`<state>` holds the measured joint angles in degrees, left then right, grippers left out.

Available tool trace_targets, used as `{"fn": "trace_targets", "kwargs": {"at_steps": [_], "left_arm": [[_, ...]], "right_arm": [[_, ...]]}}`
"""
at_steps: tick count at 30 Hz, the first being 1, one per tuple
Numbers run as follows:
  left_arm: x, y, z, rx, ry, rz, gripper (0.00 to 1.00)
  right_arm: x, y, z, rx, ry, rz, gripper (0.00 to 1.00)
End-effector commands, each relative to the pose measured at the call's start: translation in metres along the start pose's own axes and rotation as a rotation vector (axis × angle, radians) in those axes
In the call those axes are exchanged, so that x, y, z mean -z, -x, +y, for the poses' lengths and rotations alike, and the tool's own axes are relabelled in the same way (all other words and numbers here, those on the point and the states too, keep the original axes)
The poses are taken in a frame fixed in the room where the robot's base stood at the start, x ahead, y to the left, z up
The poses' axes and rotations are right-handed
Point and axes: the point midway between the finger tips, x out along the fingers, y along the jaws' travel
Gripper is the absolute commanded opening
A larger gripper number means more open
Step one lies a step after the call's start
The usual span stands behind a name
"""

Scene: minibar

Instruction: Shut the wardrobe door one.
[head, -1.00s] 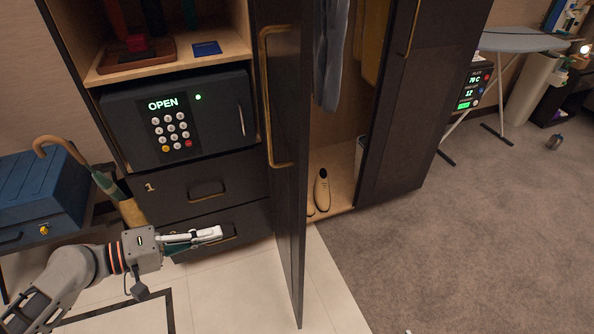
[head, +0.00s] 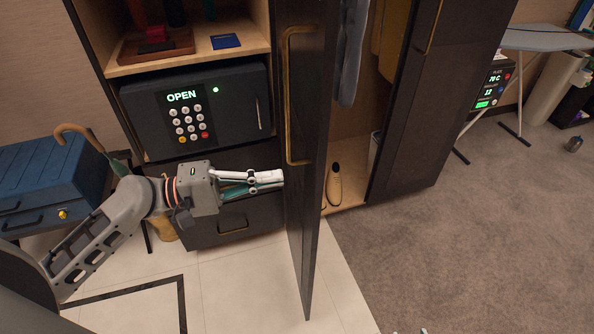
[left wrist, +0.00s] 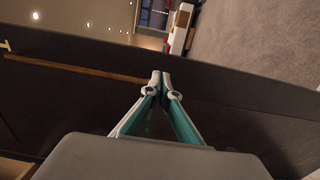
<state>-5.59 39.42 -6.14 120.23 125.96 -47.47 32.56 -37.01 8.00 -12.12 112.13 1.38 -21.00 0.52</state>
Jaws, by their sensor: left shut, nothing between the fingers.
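The open wardrobe door (head: 308,215) is a tall dark panel with a long brass handle (head: 289,100). It stands swung out from the wardrobe and shows nearly edge-on in the head view. My left gripper (head: 281,179) is shut and empty, its tips at the door's left face, just below the handle. I cannot tell whether they touch it. In the left wrist view the shut fingertips (left wrist: 161,76) point at the dark door panel (left wrist: 235,95), with the brass handle (left wrist: 80,67) to their left.
A safe reading OPEN (head: 195,105) and drawers (head: 232,222) stand left of the door. Right of it are a shoe (head: 334,187), hanging clothes (head: 352,50) and another dark door (head: 410,110). A blue case (head: 45,180) is at the left.

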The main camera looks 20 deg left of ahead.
Motion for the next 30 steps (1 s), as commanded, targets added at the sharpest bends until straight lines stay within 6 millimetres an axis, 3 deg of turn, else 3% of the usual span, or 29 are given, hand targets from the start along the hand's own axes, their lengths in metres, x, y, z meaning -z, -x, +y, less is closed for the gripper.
{"fn": "trace_targets", "kwargs": {"at_steps": [3,10,30], "left_arm": [[0.0,-0.022,0.004,-0.004,-0.002,0.0,0.0],[0.0,-0.049,0.002,-0.002,0.001,0.001,0.0],[0.002,-0.059,-0.001,0.001,0.001,0.005,0.0]], "right_arm": [[0.01,0.005,0.002,-0.001,0.001,0.005,0.4],[0.02,0.01,0.003,-0.002,0.002,0.012,0.4],[0.023,0.011,0.003,-0.002,0.003,0.015,0.4]]}}
